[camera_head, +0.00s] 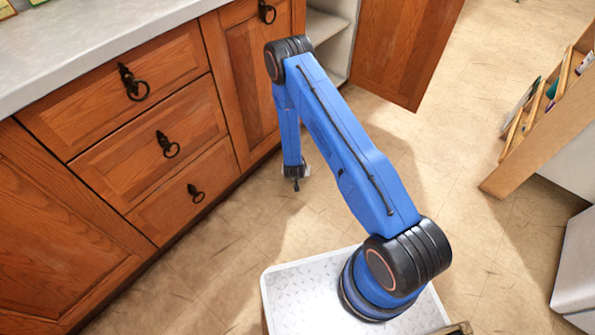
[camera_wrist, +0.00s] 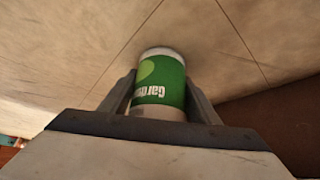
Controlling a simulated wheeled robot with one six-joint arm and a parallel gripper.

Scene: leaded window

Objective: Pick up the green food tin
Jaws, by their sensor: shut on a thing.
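The green food tin (camera_wrist: 160,84) shows in the wrist view, with a green label, white lettering and pale metal ends. My gripper (camera_wrist: 160,92) is shut on it, with one dark finger against each side. In the head view my gripper (camera_head: 297,178) hangs low in front of the wooden cabinets, at the end of my blue arm. The tin is hard to make out there, mostly hidden by the arm's end. I cannot tell whether the tin touches the floor.
Wooden drawers (camera_head: 155,145) and a grey worktop (camera_head: 85,45) stand on the left. A cabinet door (camera_head: 405,45) stands open at the top, beside pale shelves (camera_head: 325,25). A wooden rack (camera_head: 540,125) is at the right. The tiled floor (camera_head: 440,165) between is clear.

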